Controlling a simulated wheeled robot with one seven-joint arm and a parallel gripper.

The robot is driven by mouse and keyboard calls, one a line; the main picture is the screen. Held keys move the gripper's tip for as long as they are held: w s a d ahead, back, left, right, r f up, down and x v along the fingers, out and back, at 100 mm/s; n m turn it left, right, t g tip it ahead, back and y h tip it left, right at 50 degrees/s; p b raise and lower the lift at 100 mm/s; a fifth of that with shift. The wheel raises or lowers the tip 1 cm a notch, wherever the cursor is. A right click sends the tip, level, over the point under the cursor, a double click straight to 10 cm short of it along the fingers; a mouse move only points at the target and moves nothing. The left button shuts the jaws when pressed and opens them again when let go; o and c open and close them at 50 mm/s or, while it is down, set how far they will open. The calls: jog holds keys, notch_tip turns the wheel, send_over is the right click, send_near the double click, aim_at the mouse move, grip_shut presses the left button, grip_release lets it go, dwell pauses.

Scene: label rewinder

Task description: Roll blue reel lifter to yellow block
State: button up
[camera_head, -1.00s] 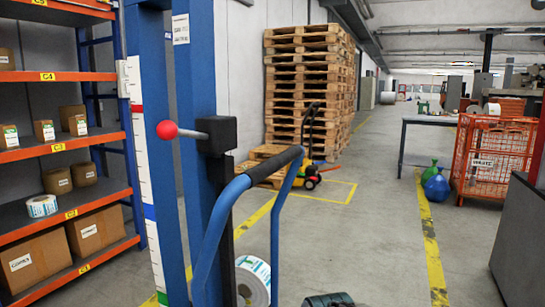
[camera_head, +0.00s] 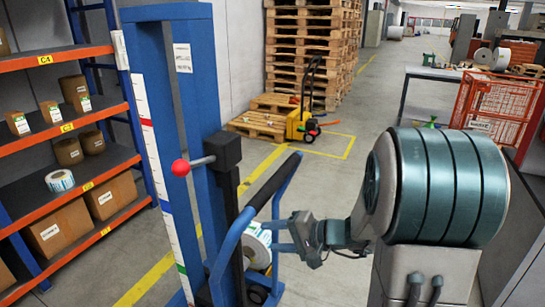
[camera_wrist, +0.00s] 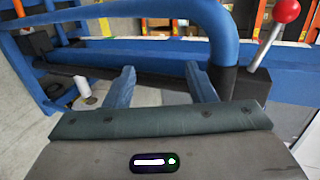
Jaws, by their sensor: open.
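The blue reel lifter (camera_head: 205,100) stands upright at left centre in the head view, with a red-knobbed lever (camera_head: 180,168) on its mast. Its looped push handle (camera_head: 233,243) has a black grip (camera_head: 275,182). A white label reel (camera_head: 257,243) shows low behind the handle. My gripper (camera_head: 272,237) is beside the handle's right side, its fingers pointing left. In the wrist view my gripper (camera_wrist: 160,82) is open and empty, with the blue handle tube (camera_wrist: 205,25) just beyond the fingertips. I cannot make out a separate yellow block.
A yellow hand truck (camera_head: 298,124) stands by a yellow floor outline, before stacked pallets (camera_head: 311,50). Orange shelving (camera_head: 60,135) with boxes lines the left. A table (camera_head: 440,75) and orange mesh cage (camera_head: 498,105) stand right. The aisle floor between is open.

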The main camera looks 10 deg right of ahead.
jog(key=w+d+r+m+t+h+p, duration=0.35)
jog(key=w+d+r+t+p, duration=0.25)
jog(key=w+d+r, duration=0.3)
jog(key=f+p+x, duration=0.1)
jog(key=p+x, duration=0.3)
jog(key=x, duration=0.8)
jog(key=shift+a+f, duration=0.2)
jog(key=shift+f, duration=0.05)
jog(key=shift+w+y, duration=0.1)
jog(key=shift+y, duration=0.15)
grip_shut()
